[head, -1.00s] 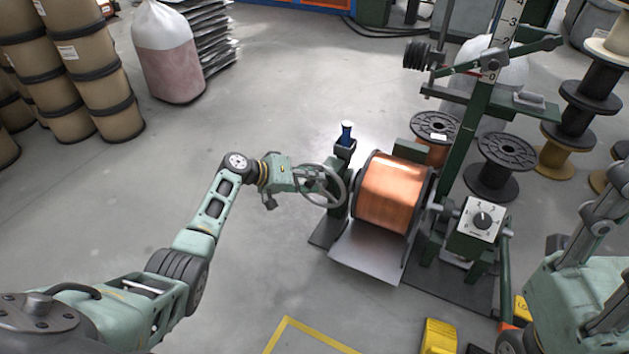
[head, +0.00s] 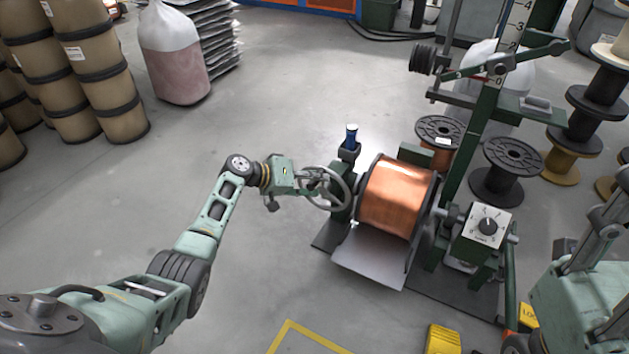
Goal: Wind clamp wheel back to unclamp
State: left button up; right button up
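The grey spoked clamp wheel (head: 344,204) is on the left side of the green winding stand, by the copper spool (head: 395,197). The spool sits between the stand's two sides. My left gripper (head: 312,181) reaches in from the left, with its fingers at the near-left part of the wheel and overlapping it in the picture. The fingers are small and dark against the wheel, so I cannot tell whether they close on it. Part of my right arm shows at the right edge; its gripper is not in view.
A dial box (head: 487,226) is on the stand's right side. A blue bottle (head: 351,135) stands behind the wheel. A grey sloped plate (head: 368,258) lies below the spool. Black spools (head: 511,156) stand at the right.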

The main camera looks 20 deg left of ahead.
pick_arm(q)
jog(key=shift+w+r, duration=0.15)
jog(key=shift+r, duration=0.1)
jog(key=v, duration=1.1)
jog(key=shift+s+a, duration=0.2)
jog(key=shift+s, duration=0.25)
